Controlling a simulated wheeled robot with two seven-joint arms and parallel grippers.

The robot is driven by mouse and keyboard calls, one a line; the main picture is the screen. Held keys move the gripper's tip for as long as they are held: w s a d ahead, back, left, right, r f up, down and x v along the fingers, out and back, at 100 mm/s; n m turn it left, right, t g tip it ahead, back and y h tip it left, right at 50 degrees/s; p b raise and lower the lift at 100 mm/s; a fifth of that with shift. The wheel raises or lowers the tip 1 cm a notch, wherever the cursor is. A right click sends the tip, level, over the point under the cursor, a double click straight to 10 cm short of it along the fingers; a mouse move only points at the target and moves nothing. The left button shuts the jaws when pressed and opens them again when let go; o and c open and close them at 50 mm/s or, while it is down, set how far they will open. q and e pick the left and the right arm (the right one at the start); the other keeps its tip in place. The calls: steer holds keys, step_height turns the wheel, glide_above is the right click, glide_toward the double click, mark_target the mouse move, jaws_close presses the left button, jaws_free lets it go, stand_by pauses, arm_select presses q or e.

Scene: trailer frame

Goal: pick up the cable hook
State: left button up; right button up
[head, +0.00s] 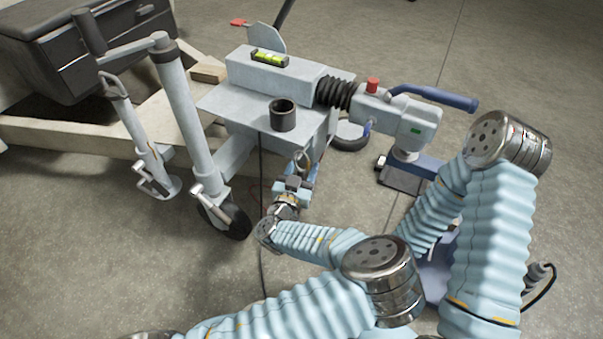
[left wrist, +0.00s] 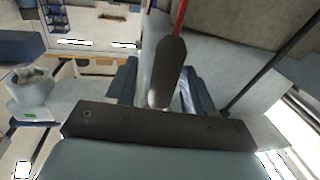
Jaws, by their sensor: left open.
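My left gripper (head: 302,172) is open beside the trailer coupling, below the grey drawbar housing. In the left wrist view its two blue-grey fingers stand on either side of a dark tapered piece (left wrist: 171,62), which has a red cord at its top and a pale metal end. This looks like the cable hook. It lies between the fingers in the picture; I cannot tell whether either finger touches it. In the head view a small loop (head: 301,158) shows at the fingertips, too small to make out well. My right gripper is not visible.
The grey housing (head: 255,75) carries a spirit level (head: 269,58) and a black cup (head: 283,114). The coupling head (head: 398,118) with a blue handle (head: 436,97) is to the right. The jockey wheel (head: 226,221) and its post stand left. A dark cable hangs close to the gripper.

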arm_select(q)
jaws_close()
stand_by(0.3)
steer(key=shift+r, duration=0.15)
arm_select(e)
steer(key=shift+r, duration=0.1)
